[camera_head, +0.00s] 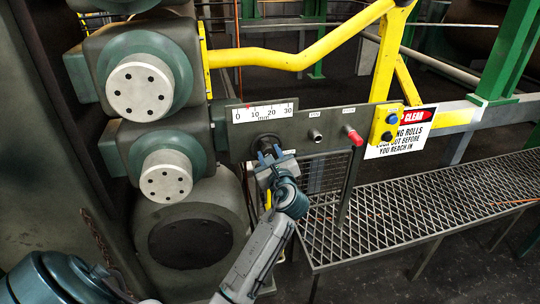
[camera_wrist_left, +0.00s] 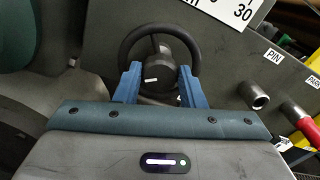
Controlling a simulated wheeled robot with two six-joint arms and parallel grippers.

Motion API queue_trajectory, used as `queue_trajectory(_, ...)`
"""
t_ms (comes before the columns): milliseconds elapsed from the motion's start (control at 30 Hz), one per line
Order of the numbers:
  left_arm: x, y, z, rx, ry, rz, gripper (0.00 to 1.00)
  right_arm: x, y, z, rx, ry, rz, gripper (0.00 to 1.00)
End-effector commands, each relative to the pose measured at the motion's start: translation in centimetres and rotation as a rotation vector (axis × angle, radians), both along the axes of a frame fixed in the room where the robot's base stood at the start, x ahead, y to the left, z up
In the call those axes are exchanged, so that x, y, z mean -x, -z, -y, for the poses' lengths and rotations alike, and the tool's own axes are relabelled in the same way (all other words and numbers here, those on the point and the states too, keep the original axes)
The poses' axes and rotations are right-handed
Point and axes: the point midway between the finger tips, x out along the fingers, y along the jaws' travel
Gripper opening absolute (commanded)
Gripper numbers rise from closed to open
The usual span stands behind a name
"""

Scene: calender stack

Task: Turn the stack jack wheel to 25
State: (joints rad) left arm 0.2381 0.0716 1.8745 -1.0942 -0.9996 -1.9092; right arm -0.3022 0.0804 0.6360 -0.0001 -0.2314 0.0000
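The stack jack wheel is a small black handwheel (camera_wrist_left: 126,45) with a spoked rim and a dark hub that bears a white mark. In the head view the wheel (camera_head: 268,143) is mostly hidden behind my gripper. My left gripper (camera_head: 269,156) faces it from the front. In the left wrist view its two blue fingers (camera_wrist_left: 160,74) stand apart, one on each side of the hub, over the lower rim. I cannot tell if they touch it. The white scale (camera_head: 263,112) runs 0 to 30 mm; its red pointer (camera_head: 247,106) stands between 0 and 10. My right gripper is out of view.
Right of the wheel, the panel carries a metal pin socket (camera_head: 316,136) and a red-capped knob (camera_head: 354,137). A yellow button box (camera_head: 386,124) and warning sign (camera_head: 402,133) stand beyond. Rollers (camera_head: 166,175) are at the left; a mesh walkway (camera_head: 430,212) at the right.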

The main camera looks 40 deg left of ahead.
Motion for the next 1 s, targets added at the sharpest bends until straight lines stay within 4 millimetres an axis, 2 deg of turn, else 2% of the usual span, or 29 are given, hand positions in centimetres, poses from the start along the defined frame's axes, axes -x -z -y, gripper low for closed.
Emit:
queue_trajectory(33, 0.0, 0.2, 0.0, 0.000, 0.000, -0.003, 0.44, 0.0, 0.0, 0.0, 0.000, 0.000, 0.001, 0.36)
queue_trajectory(100, 0.0, 0.1, 0.0, 0.000, 0.000, -0.003, 0.57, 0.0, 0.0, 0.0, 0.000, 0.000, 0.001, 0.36)
queue_trajectory(467, 0.3, 0.1, 0.3, 0.001, 0.001, -0.001, 0.58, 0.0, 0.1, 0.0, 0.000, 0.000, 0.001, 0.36)
queue_trajectory(1000, 5.9, 0.3, 7.0, 0.005, 0.001, -0.002, 0.58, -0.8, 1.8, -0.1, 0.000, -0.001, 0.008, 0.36)
